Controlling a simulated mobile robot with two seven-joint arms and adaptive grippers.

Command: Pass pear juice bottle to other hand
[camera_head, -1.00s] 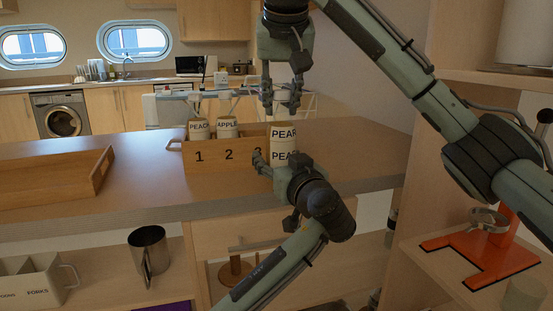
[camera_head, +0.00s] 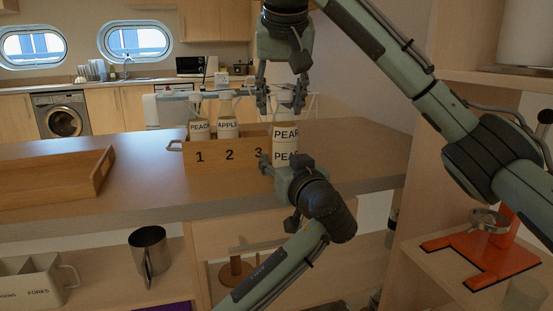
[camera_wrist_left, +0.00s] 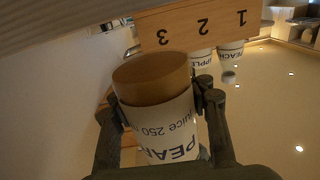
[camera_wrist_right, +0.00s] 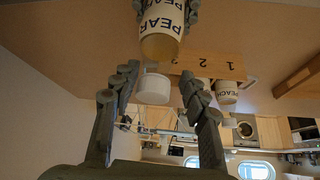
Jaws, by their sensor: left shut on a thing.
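The pear juice bottle (camera_head: 286,140) is upright at the right end of the numbered box, a white bottle with PEAR lettering. My left gripper (camera_head: 285,164) comes from below and is shut on its lower part. In the left wrist view the bottle's brown base (camera_wrist_left: 150,78) shows between the fingers. My right gripper (camera_head: 282,96) points down from above, open, its fingers on both sides of the bottle's white cap. In the right wrist view the cap (camera_wrist_right: 153,89) lies between the spread fingers, with gaps showing.
A wooden box (camera_head: 212,158) marked 1, 2, 3 holds a peach bottle (camera_head: 199,129) and an apple bottle (camera_head: 228,127). A wooden tray (camera_head: 103,171) stands left on the counter. Bare counter (camera_head: 365,150) lies to the right. A metal jug (camera_head: 149,250) stands below.

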